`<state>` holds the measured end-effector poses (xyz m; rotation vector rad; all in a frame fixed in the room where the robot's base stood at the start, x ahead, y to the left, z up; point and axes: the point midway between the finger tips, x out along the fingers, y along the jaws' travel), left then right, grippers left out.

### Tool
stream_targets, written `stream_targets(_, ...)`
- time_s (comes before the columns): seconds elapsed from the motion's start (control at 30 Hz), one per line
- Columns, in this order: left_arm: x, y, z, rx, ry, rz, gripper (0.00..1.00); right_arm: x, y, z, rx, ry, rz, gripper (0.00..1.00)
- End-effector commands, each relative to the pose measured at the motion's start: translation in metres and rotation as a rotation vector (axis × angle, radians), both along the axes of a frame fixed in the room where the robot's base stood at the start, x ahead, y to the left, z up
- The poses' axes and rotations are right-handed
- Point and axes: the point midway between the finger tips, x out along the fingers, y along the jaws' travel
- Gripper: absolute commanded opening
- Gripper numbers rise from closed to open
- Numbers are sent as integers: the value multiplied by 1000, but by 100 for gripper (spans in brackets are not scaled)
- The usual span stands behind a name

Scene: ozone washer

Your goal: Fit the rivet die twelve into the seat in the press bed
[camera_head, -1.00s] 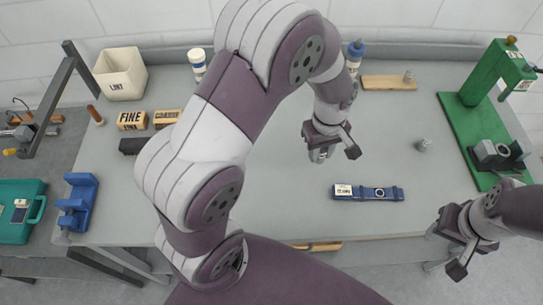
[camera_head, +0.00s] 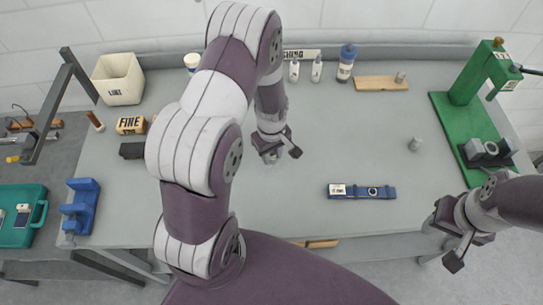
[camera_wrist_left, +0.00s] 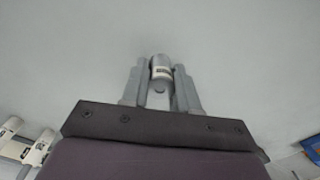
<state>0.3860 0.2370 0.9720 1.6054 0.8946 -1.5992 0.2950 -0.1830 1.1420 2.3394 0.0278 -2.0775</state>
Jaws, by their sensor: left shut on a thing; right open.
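My left gripper (camera_head: 270,158) is shut on a small grey metal cylinder. In the left wrist view this cylinder, a die (camera_wrist_left: 160,72), sits between both fingers with a pale label too small to read. It is over bare table, well left of the press. The green press (camera_head: 480,110) stands at the right; its bed holds a grey metal block (camera_head: 487,152), and its seat opening is not clear from here. Similar small grey dies stand on the table (camera_head: 415,144) and on a wooden board (camera_head: 400,77). My right gripper (camera_head: 445,246) is open and empty by the table's front right edge.
A blue strip with a round window (camera_head: 362,191) lies near the front edge. White bottles (camera_head: 316,70) and a blue-capped bottle (camera_head: 347,62) stand at the back. A white bin (camera_head: 118,80) and a blue holder (camera_head: 80,206) are at the left. The middle is clear.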

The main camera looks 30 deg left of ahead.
Motion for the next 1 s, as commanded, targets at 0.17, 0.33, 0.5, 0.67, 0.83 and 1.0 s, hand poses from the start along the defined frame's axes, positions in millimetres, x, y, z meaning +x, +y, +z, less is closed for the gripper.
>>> stream_targets(0.17,-1,0,-26,0,5,0,0,0,0,10,0,0,0,43)
stream_targets(0.33,-1,0,-29,0,2,0,0,0,0,9,0,0,0,43)
stream_targets(0.5,-1,-1,-33,-1,3,0,0,0,0,5,0,0,0,43)
stream_targets(0.67,-1,-1,-32,-1,3,0,55,0,0,6,0,0,0,43)
stream_targets(0.83,-1,-1,-32,-1,3,0,55,0,0,6,0,0,0,43)
stream_targets(1.0,0,0,-25,0,0,0,55,0,0,7,0,-1,0,43)
